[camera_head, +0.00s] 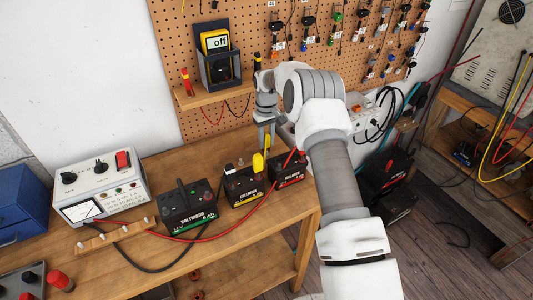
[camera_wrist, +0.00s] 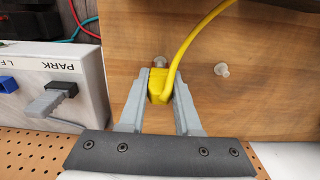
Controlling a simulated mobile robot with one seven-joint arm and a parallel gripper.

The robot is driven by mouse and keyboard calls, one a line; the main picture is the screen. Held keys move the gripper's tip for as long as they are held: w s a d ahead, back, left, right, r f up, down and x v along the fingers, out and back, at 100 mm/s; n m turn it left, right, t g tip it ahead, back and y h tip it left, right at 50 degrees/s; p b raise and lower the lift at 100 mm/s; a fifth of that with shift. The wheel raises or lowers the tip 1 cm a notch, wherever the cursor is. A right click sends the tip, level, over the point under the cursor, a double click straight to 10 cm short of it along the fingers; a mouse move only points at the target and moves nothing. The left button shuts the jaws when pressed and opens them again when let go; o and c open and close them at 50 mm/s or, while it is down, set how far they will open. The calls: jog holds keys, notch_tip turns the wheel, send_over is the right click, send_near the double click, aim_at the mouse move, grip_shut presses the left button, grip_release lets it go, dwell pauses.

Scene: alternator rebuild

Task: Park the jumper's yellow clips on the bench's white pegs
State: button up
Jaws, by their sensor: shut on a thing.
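My gripper (camera_wrist: 159,95) is shut on a yellow clip (camera_wrist: 158,84), its two fingers on either side of it. A yellow cable (camera_wrist: 187,48) runs up from the clip in the wrist view. One white peg (camera_wrist: 160,62) shows just beyond the clip; whether they touch I cannot tell. A second white peg (camera_wrist: 222,69) stands bare to the right on the wooden bench (camera_wrist: 255,95).
Several black batteries, one with green trim (camera_head: 188,208), stand on the bench, with red and black cables among them. A white instrument (camera_head: 100,188) stands at left. A white box marked PARK (camera_wrist: 50,85) with plugs is close left of my gripper. A pegboard (camera_head: 185,40) rises behind.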

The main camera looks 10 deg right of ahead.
jog(key=o, duration=1)
notch_tip(320, 180, up, 8)
jog(key=p, duration=0.4)
jog(key=shift+r, duration=0.2)
